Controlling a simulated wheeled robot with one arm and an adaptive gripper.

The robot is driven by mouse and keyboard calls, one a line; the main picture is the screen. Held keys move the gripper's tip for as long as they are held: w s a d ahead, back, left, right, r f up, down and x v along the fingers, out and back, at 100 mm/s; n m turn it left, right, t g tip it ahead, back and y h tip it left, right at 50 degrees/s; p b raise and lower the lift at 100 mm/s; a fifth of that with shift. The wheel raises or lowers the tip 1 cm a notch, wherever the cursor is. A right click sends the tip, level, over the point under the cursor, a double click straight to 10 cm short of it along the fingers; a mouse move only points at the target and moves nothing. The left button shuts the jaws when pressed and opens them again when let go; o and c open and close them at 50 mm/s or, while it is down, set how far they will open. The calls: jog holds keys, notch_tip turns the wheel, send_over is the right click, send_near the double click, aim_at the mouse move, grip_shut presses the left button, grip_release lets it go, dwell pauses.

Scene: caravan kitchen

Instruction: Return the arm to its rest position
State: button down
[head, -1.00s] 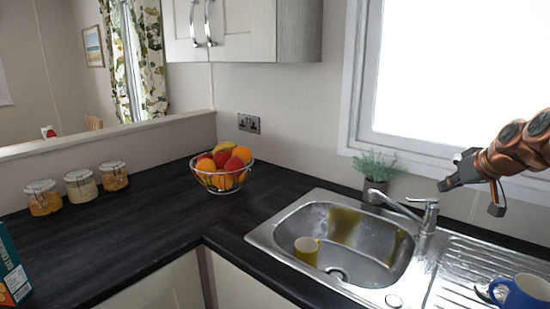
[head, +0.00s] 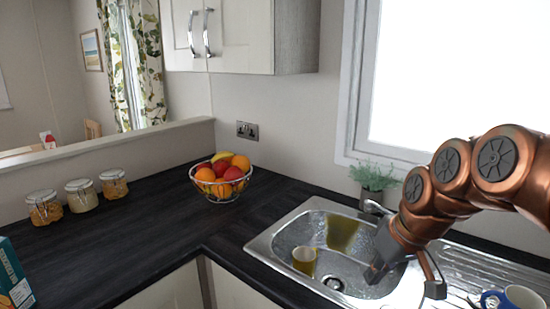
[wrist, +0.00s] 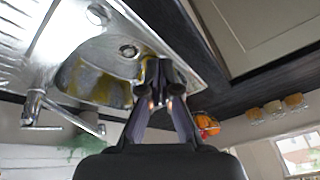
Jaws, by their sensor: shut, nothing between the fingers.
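My gripper (head: 374,275) hangs over the right part of the sink basin in the head view, at the end of my copper-coloured arm. In the wrist view my gripper (wrist: 163,100) has its two dark fingers converging at the tips, shut with nothing between them. My arm hides most of the tap (head: 373,206).
A fruit bowl (head: 221,199) and several lidded jars (head: 80,195) stand on the dark worktop (head: 150,229). A potted plant (head: 372,181) is behind the sink. A blue mug (head: 495,299) is on the drainer at the right. A box (head: 13,275) is at the left edge.

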jog(key=s+f+m+g+h+p, duration=0.1)
jog(key=s+f, duration=0.3)
jog(key=s, duration=0.7)
jog(key=s+f+m+g+h+p, duration=0.1)
jog(key=s+f+g, duration=0.3)
jog(key=s, duration=0.8)
jog(key=shift+s+a+f+m+p, duration=0.2)
jog(key=shift+s+a+m+p, duration=0.15)
jog(key=shift+m+p, duration=0.2)
